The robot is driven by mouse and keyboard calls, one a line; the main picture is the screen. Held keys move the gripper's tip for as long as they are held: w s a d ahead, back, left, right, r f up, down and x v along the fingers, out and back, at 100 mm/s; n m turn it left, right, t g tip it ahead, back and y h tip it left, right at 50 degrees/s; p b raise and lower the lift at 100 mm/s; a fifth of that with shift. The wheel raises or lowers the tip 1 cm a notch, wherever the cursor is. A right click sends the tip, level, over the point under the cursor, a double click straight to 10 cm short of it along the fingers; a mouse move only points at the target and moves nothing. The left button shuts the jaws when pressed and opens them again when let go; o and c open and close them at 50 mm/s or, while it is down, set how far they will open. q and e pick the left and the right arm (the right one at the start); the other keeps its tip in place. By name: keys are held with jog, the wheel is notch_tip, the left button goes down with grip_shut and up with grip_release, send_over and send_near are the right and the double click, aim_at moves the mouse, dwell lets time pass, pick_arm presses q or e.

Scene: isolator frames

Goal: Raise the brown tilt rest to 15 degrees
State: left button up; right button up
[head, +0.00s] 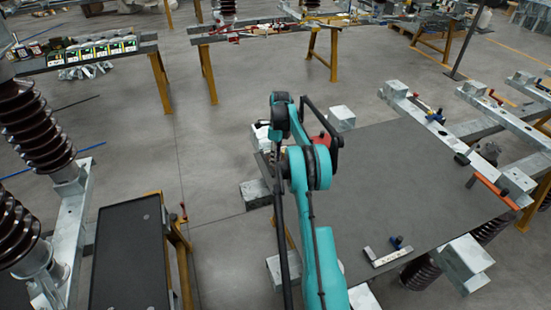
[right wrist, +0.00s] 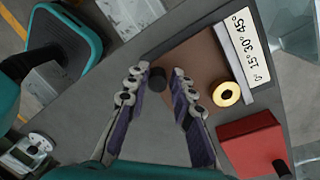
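The brown tilt rest (right wrist: 200,58) shows in the right wrist view as a brown panel beyond my fingertips, beside a pale scale plate (right wrist: 250,45) marked 15, 30 and 45 degrees. A gold ring (right wrist: 225,94) is near the plate's lower end. My right gripper (right wrist: 158,77) is open, with a dark round knob (right wrist: 157,79) between its fingertips and gaps on both sides. I cannot tell the rest's angle. In the head view my teal right arm covers the gripper and most of that area. My left gripper is not in view.
A red block (right wrist: 250,142) lies close to the right finger. In the head view a large grey table (head: 400,190) carries an L-shaped square (head: 388,256). Steel rails (head: 470,140) run along its right side. A dark bench (head: 130,255) and brown insulators (head: 35,130) stand left.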

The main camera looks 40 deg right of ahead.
jog(key=shift+o, duration=0.6)
jog(key=shift+f, duration=0.1)
notch_tip(320, 180, up, 12)
jog(key=d, duration=0.1)
jog(key=shift+w+d, duration=0.35)
jog(key=shift+w, duration=0.05)
